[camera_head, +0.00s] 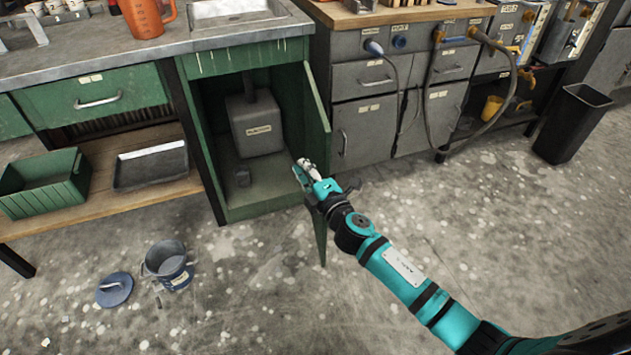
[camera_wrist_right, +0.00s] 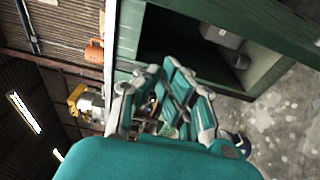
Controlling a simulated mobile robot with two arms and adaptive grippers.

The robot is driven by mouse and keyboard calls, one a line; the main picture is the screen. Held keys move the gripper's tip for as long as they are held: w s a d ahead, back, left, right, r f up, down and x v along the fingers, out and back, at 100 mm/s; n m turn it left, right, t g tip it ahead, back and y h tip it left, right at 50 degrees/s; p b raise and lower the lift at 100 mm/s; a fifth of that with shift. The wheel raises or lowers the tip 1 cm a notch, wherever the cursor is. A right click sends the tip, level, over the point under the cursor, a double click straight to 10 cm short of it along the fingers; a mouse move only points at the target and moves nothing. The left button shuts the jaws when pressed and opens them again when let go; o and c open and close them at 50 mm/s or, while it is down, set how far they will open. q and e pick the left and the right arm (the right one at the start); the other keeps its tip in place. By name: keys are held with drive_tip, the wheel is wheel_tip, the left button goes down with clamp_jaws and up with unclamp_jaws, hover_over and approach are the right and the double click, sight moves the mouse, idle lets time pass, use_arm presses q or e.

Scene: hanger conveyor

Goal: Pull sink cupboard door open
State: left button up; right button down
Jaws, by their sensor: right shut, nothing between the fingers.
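The green sink cupboard (camera_head: 191,118) stands under the sink (camera_head: 238,12) with its front open. Its green door (camera_head: 316,110) is swung outward on the right side, standing well away from the opening. My right gripper (camera_head: 302,172) is shut and empty, at the door's free edge in front of the opening. Whether it touches the door I cannot tell. In the right wrist view the gripper fingers (camera_wrist_right: 168,105) show in front of the cupboard opening (camera_wrist_right: 195,40). My left gripper is not in view.
A blue-grey bucket (camera_head: 168,265) and a blue lid (camera_head: 115,290) are on the floor at lower left. A green crate (camera_head: 45,190) and a dark tray (camera_head: 150,167) lie on the low shelf. A black bin (camera_head: 572,125) stands far right. Floor between is clear.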

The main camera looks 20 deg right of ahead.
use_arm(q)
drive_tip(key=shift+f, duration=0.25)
use_arm(e)
drive_tip(key=shift+w+d, duration=0.3)
drive_tip(key=shift+d, duration=0.6)
drive_tip(key=shift+w+d, duration=0.3)
drive_tip(key=shift+d, duration=0.6)
drive_tip(key=shift+d, duration=0.1)
